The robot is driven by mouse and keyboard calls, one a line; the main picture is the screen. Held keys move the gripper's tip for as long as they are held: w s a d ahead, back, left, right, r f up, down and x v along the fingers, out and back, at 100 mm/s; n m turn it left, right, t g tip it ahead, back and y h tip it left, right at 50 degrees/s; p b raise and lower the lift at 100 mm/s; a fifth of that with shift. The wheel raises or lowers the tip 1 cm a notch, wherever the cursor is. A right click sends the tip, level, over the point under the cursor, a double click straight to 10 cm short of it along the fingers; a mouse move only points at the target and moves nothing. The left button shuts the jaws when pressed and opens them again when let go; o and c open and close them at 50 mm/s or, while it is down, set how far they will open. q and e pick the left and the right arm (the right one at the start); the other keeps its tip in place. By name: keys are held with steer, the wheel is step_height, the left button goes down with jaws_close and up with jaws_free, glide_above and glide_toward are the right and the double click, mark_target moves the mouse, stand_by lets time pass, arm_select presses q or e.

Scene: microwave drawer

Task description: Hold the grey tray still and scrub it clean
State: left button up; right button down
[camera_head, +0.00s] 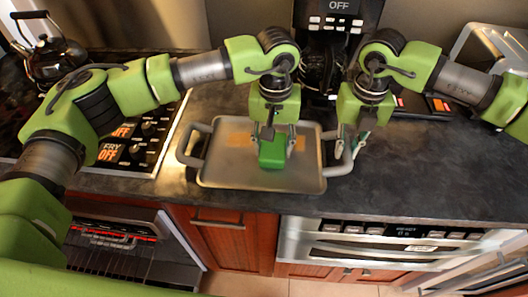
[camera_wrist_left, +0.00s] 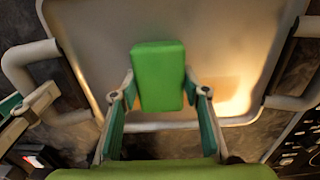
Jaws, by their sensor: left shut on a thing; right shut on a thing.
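The grey tray (camera_head: 225,170) lies on the dark countertop, with a handle at each side. Brownish patches (camera_head: 238,140) mark its surface, and one shows in the left wrist view (camera_wrist_left: 230,92). My left gripper (camera_head: 272,143) is shut on a green sponge (camera_head: 272,154) over the tray's middle. The sponge (camera_wrist_left: 158,75) sits between its fingers in the left wrist view; whether it touches the tray is hard to tell. My right gripper (camera_head: 348,142) is shut on the tray's right-hand handle (camera_head: 344,160). Its fingers partly hide the handle.
A stove with a dark kettle (camera_head: 52,50) is at the left. A coffee maker (camera_head: 325,55) stands behind the tray. The counter right of the tray (camera_head: 430,175) is clear.

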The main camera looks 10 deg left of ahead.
mark_target(241, 153)
arm_select(q)
steer(key=shift+d, duration=2.9)
steer(key=shift+a+f, duration=0.15)
steer(key=shift+a, duration=1.05)
steer(key=shift+a+f, duration=0.15)
steer(key=shift+a, duration=1)
steer(key=shift+s+d, duration=0.1)
steer(key=shift+d, duration=0.1)
steer(key=shift+d+r, duration=0.2)
steer(key=shift+d, duration=2.1)
steer(key=shift+a+r, duration=0.2)
steer(key=shift+a, duration=1.5)
steer(key=shift+a+f, duration=0.25)
steer(key=shift+a, duration=1.2)
steer(key=shift+a+f, duration=0.2)
steer(key=shift+a, duration=1.2)
steer(key=shift+s+a+r, duration=0.1)
steer(key=shift+a+r, duration=0.05)
steer(key=shift+a, duration=2.3)
steer(key=shift+a+r, duration=0.1)
